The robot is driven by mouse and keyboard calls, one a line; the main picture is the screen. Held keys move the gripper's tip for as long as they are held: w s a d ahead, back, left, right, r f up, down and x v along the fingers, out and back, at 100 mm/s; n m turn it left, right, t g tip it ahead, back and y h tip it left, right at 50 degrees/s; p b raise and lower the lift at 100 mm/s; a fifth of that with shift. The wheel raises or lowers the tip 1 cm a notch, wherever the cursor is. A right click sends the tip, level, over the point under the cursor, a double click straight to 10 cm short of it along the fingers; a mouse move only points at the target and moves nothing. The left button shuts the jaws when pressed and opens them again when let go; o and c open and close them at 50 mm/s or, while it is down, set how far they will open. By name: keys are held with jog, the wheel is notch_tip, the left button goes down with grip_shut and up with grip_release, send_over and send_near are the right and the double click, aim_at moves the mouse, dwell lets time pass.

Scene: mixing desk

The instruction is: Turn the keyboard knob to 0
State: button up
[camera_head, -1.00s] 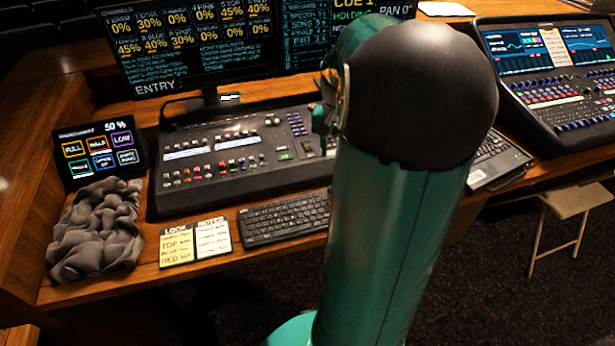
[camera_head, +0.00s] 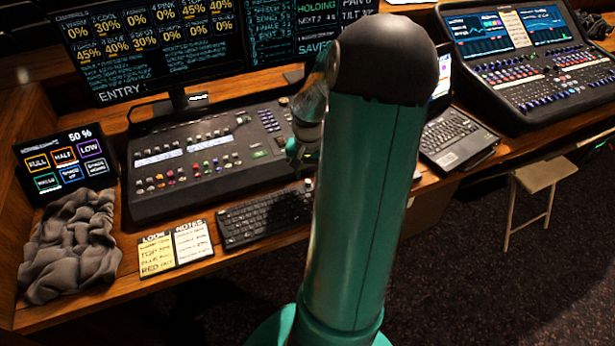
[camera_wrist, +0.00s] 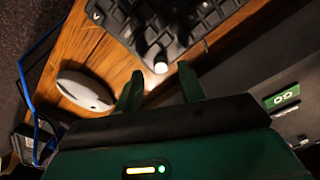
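The keyboard (camera_head: 262,218) lies on the wooden desk in front of the lighting console, its right end hidden behind my arm in the head view. In the wrist view the dark keyboard (camera_wrist: 195,25) is at the top. A small grey knob with a bright end (camera_wrist: 155,57) stands at its near corner; its setting cannot be read. My gripper (camera_wrist: 160,84) is open and empty, its two green fingers apart with the knob just beyond the gap between their tips.
A pale mouse (camera_wrist: 86,91) and a blue cable (camera_wrist: 37,100) lie left of the fingers in the wrist view. The console (camera_head: 200,165) stands behind the keyboard. Note cards (camera_head: 175,247) and a grey cloth (camera_head: 70,245) lie left; a laptop (camera_head: 455,140) stands right.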

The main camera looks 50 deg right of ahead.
jog(key=shift+f, duration=1)
grip_shut()
